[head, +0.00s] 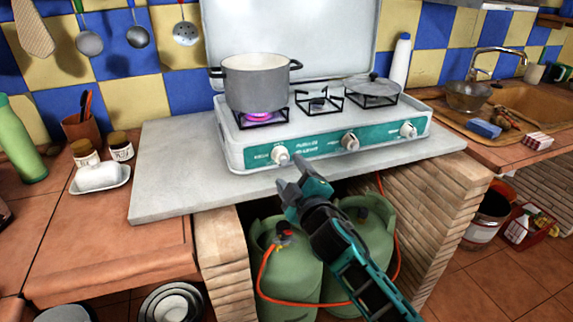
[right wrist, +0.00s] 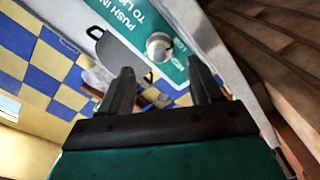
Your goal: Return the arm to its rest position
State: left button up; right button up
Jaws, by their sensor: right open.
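My right gripper (head: 291,176) is open and empty, just in front of the stove's left knob (head: 280,156). In the right wrist view, its two fingers (right wrist: 160,69) stand apart with a round white knob (right wrist: 160,46) beyond them; I cannot tell whether they touch it. My right arm reaches up from the bottom right in the head view. The white stove (head: 318,123) has a teal front panel and stands on a grey slab. A purple flame (head: 258,115) burns under the grey pot (head: 257,84) on the left burner. My left gripper is not in view.
Green gas cylinders (head: 290,270) with an orange hose stand under the slab, behind my right arm. A lidded pan (head: 371,87) sits on the right burner. A butter dish (head: 99,177) and jars stand on the left counter. The slab's left part (head: 165,180) is clear.

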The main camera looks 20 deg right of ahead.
jog(key=shift+s, duration=0.65)
jog(key=s+f+m+g+p, duration=0.1)
jog(key=s+f+m+g, duration=0.2)
jog(key=s+f, duration=0.6)
jog(key=s+f+m+g+y+p, duration=0.1)
jog(key=s+f+m+g, duration=0.3)
jog(key=s+f, duration=0.6)
jog(key=s+m, duration=0.2)
jog(key=s, duration=0.4)
jog(key=shift+s+a+p, duration=0.25)
jog(key=shift+a+p, duration=0.05)
jog(key=shift+a, duration=0.1)
